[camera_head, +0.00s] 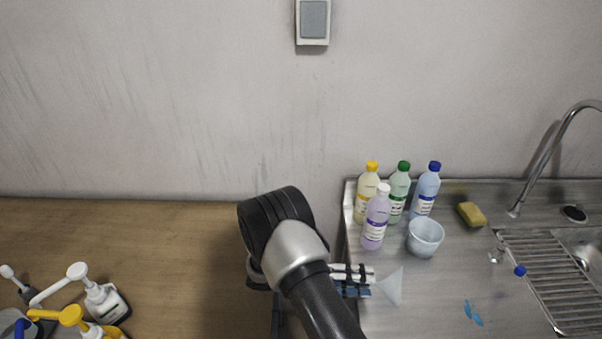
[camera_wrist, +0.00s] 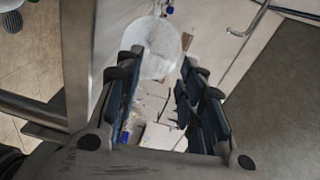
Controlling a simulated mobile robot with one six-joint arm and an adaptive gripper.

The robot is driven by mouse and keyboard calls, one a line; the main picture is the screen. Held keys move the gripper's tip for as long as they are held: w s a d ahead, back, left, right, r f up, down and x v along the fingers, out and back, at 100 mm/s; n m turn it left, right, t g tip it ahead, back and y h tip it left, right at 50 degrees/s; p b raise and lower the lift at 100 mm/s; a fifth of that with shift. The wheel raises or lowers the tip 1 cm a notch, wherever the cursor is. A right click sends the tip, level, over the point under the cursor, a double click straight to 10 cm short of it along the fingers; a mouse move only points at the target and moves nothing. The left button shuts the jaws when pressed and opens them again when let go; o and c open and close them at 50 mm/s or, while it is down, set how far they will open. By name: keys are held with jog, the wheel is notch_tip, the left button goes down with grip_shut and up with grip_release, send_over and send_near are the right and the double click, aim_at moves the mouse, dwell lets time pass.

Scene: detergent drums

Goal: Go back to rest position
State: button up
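My gripper (camera_head: 368,281) points right over the left part of the steel counter, in front of the bottles. In the wrist view its two dark-padded fingers (camera_wrist: 160,62) stand apart, with a clear gap between them. A pale translucent piece (camera_head: 390,286), cone-like in the head view, shows just past the fingertips. In the wrist view a pale rounded shape (camera_wrist: 160,46) shows beyond the tips; I cannot tell whether it touches them. At the lower left stand detergent drums with a white pump (camera_head: 77,271) and a yellow pump (camera_head: 70,315).
Yellow-capped (camera_head: 366,199), green-capped (camera_head: 397,195), blue-capped (camera_head: 427,190) and lilac (camera_head: 376,220) bottles stand close beyond my gripper, beside a white bowl (camera_head: 425,238). A yellow sponge (camera_head: 471,214), faucet (camera_head: 541,166) and sink rack (camera_head: 555,280) lie right. The wooden counter's (camera_head: 170,235) middle is clear.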

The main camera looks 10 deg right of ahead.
jog(key=shift+r+m, duration=0.3)
jog(key=shift+r, duration=0.1)
jog(key=s+a+r+m+y, duration=0.2)
jog(key=s+r+m+y, duration=0.25)
jog(key=r+m, duration=0.4)
jog(key=s+a+r+m+y, duration=0.1)
jog(key=s+r+m+y, duration=0.3)
jog(key=r+m+y, duration=0.35)
jog(key=s+a+r+m+t+y, duration=0.4)
jog(key=s+a+r+m+t, duration=0.4)
jog(key=m, duration=0.9)
jog(key=shift+s+t+y, duration=0.3)
jog(key=shift+s+t, duration=0.05)
jog(key=shift+t, duration=0.55)
